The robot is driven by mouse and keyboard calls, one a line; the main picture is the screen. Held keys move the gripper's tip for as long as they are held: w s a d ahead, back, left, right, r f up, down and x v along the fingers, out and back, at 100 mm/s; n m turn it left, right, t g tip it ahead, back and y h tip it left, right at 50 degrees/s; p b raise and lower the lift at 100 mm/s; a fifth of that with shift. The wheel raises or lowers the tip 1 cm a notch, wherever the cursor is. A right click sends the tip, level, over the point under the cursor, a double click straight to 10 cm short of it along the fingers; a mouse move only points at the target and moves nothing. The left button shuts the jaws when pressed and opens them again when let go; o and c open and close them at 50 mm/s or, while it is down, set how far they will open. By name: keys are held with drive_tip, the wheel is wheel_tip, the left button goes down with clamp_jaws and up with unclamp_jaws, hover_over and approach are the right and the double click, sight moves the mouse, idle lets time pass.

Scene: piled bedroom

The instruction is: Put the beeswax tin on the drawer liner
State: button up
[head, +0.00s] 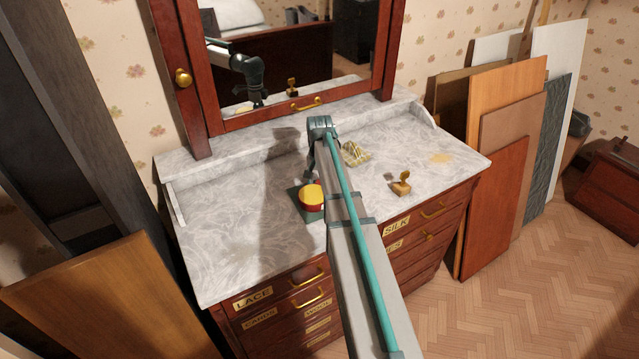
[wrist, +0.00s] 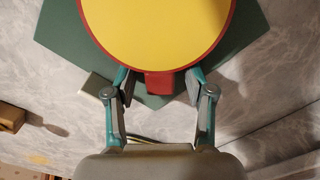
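The beeswax tin (head: 311,194) looks like a round red tin with a yellow lid. It appears to rest on a dark green sheet, which I take for the drawer liner (head: 314,215), on the marble dresser top. In the wrist view, the tin's lid (wrist: 157,30) fills the top middle, with a red tab toward me and the green liner (wrist: 55,30) around it. My gripper (wrist: 157,78) is open, its fingers apart on either side of the tab with gaps between. The fingertips meet the tin's edge in the picture; I cannot tell whether they touch it. My arm partly covers the liner in the head view.
A crumpled patterned cloth (head: 355,153) lies behind and right of the tin. A wooden stamp-like block (head: 401,187) stands to the right. A mirror (head: 290,55) rises behind the dresser. The marble's left side (head: 230,220) is clear. Boards (head: 505,110) lean at right.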

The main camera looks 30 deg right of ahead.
wheel_tip(320, 180, up, 12)
drive_tip(key=b, duration=0.2)
drive_tip(key=shift+r+b, duration=0.2)
drive_tip(key=shift+b, duration=0.2)
idle(0.5)
